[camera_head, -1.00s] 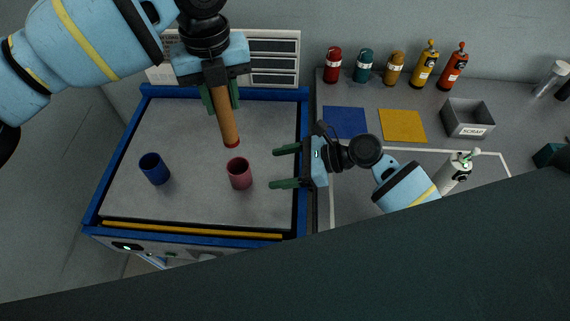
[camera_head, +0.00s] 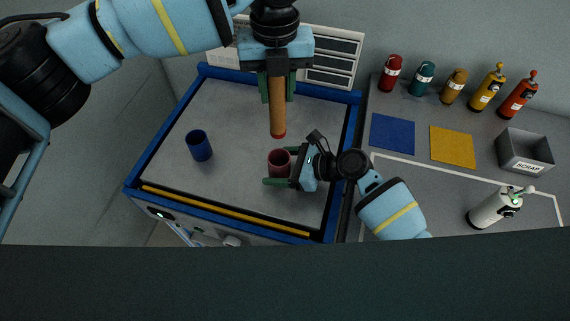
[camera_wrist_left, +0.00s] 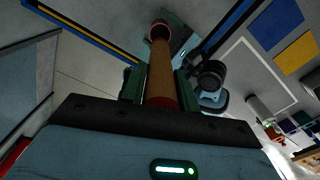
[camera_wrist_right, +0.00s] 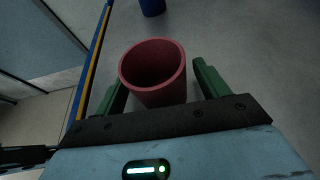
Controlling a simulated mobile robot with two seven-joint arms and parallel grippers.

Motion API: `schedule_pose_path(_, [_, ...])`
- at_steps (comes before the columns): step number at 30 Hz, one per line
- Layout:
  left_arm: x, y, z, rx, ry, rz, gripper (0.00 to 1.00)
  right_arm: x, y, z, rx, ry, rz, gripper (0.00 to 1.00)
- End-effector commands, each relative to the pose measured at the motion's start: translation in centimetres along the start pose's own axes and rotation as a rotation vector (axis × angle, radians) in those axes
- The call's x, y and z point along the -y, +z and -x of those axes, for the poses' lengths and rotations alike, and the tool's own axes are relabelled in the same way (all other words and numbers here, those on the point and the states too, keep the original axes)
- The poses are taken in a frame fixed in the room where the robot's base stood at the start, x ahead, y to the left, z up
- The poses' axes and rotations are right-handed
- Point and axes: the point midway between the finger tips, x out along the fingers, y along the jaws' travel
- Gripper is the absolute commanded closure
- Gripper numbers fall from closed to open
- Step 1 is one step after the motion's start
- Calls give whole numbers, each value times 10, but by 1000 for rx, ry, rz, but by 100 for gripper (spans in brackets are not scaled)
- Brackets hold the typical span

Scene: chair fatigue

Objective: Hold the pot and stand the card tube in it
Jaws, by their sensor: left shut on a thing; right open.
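The card tube (camera_head: 277,108) is brown with a red lower end. My left gripper (camera_head: 277,88) is shut on its upper part and holds it upright above the tray; the tube also shows in the left wrist view (camera_wrist_left: 161,75). The dark red pot (camera_head: 279,163) stands upright on the grey surface, just below the tube's end in the head view. My right gripper (camera_head: 280,166) is open, with its green fingers on either side of the pot. In the right wrist view the pot (camera_wrist_right: 155,75) is empty and lies between the fingers.
A blue cup (camera_head: 199,145) stands to the left on the blue-rimmed tray (camera_head: 235,110). A yellow bar (camera_head: 225,211) runs along the front edge. On the right bench are several bottles, blue and yellow mats (camera_head: 452,147), a scrap bin (camera_head: 524,150) and a white bottle (camera_head: 495,207).

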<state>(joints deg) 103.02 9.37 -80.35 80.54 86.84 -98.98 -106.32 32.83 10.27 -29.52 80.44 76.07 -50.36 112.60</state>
Motion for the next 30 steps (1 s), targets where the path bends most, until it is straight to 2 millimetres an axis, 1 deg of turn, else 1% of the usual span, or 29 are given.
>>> schedule_pose_path(5, [0, 0, 0, 0, 0, 0, 92, 0, 0, 0, 0, 0, 0, 26])
schedule_pose_path(8, [0, 0, 0, 0, 0, 0, 92, 0, 0, 0, 0, 0, 0, 38])
schedule_pose_path(15, [0, 0, 0, 0, 0, 0, 92, 0, 0, 0, 0, 0, 0, 70])
schedule_pose_path(16, [0, 0, 0, 0, 0, 0, 92, 0, 0, 0, 0, 0, 0, 74])
schedule_pose_path(17, [0, 0, 0, 0, 0, 0, 92, 0, 0, 0, 0, 0, 0, 75])
schedule_pose_path(20, [0, 0, -1, 0, 0, 0, 92, 0, 0, 0, 0, 0, -1, 76])
schedule_pose_path(30, [0, 0, -20, -1, 0, 0, 92, 0, 0, 0, 0, 0, -1, 76])
